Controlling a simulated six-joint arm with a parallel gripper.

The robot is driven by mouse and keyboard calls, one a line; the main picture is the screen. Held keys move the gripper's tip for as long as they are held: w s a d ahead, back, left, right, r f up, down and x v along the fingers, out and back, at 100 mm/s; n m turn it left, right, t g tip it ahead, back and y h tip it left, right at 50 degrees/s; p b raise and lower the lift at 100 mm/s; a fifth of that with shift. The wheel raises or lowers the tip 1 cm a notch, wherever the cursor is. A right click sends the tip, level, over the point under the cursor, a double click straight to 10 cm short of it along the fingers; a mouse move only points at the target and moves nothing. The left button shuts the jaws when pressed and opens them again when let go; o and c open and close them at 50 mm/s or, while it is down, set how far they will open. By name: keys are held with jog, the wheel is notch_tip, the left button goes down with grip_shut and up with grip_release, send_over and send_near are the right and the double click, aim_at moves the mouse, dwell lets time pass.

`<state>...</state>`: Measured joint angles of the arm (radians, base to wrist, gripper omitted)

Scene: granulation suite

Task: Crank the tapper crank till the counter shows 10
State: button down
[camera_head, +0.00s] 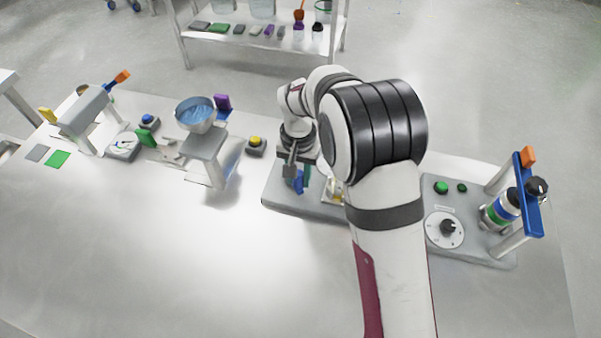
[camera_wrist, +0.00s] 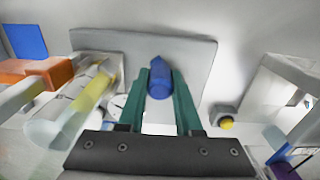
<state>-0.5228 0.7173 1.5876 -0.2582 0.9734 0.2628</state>
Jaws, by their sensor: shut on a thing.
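The tapper crank shows a blue handle (camera_wrist: 160,78) in the wrist view, between the two green fingers of my gripper (camera_wrist: 160,95). The fingers are shut on this handle. In the head view my gripper (camera_head: 300,178) points down over the left part of a grey base plate (camera_head: 285,205), with the blue handle (camera_head: 299,184) low between its fingers. A clear cylinder with yellow content (camera_wrist: 85,100) lies left of the fingers in the wrist view. I cannot make out a counter reading; my arm covers much of the plate in the head view.
A panel with green buttons and a dial (camera_head: 446,229) is at right, beside a blue-barred frame (camera_head: 527,195). The front left table is clear.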

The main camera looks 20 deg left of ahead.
jog(key=shift+s+a, duration=0.3)
jog(key=shift+a, duration=0.25)
jog(key=shift+s+a, duration=0.25)
jog(key=shift+a, duration=0.35)
jog(key=shift+w+a, duration=0.1)
jog(key=shift+a, duration=1)
jog(key=shift+w+a, duration=0.7)
jog(key=shift+a, duration=0.3)
